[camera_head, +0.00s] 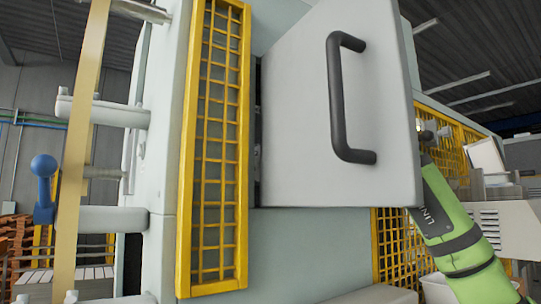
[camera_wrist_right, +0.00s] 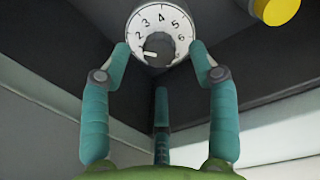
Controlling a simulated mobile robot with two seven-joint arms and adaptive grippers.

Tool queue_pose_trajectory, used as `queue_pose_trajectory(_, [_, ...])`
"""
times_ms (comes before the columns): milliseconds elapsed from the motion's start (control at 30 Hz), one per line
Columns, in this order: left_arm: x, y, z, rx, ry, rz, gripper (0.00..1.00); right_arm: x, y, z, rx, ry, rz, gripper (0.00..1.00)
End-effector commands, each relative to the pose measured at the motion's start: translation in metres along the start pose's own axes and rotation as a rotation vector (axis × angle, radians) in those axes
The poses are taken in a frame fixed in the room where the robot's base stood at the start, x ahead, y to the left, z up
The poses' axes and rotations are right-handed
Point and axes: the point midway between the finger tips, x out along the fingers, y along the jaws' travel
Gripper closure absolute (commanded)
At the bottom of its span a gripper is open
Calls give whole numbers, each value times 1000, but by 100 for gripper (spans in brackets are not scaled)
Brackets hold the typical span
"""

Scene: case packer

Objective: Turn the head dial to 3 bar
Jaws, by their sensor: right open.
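The head dial (camera_wrist_right: 140,12) shows at the top of the right wrist view as a white round scale with the numbers 2 to 6 readable. Its dark knob (camera_wrist_right: 158,47) sits at the centre, with a white pointer mark towards the lower left, below the 2. My right gripper (camera_wrist_right: 161,50) is open, with one teal fingertip on each side of the knob. I cannot tell whether the tips touch the dial. In the head view the dial and the right gripper are hidden behind the grey door. My left gripper is in neither view.
The grey door (camera_head: 290,120) with a black handle (camera_head: 340,100) stands open in front of my green right arm. A yellow mesh guard (camera_head: 213,150) is to its left. A yellow round part (camera_wrist_right: 276,10) sits right of the dial. A blue-knobbed lever (camera_head: 44,190) is at far left.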

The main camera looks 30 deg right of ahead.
Motion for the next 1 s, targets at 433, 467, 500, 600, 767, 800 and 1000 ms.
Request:
queue_pose_trajectory(433, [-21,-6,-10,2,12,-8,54,38,0,0,0,1,1,40])
queue_pose_trajectory(467, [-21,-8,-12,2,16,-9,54,37,0,-1,0,1,1,40])
queue_pose_trajectory(500, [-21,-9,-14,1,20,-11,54,37,0,-1,0,1,1,40])
queue_pose_trajectory(600, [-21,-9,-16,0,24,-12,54,37,0,-1,0,1,1,48])
queue_pose_trajectory(767, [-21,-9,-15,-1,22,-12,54,37,0,0,0,0,1,96])
queue_pose_trajectory(800, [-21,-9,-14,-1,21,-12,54,37,0,0,1,0,1,96])
queue_pose_trajectory(1000, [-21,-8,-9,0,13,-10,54,37,0,0,2,-1,0,96])
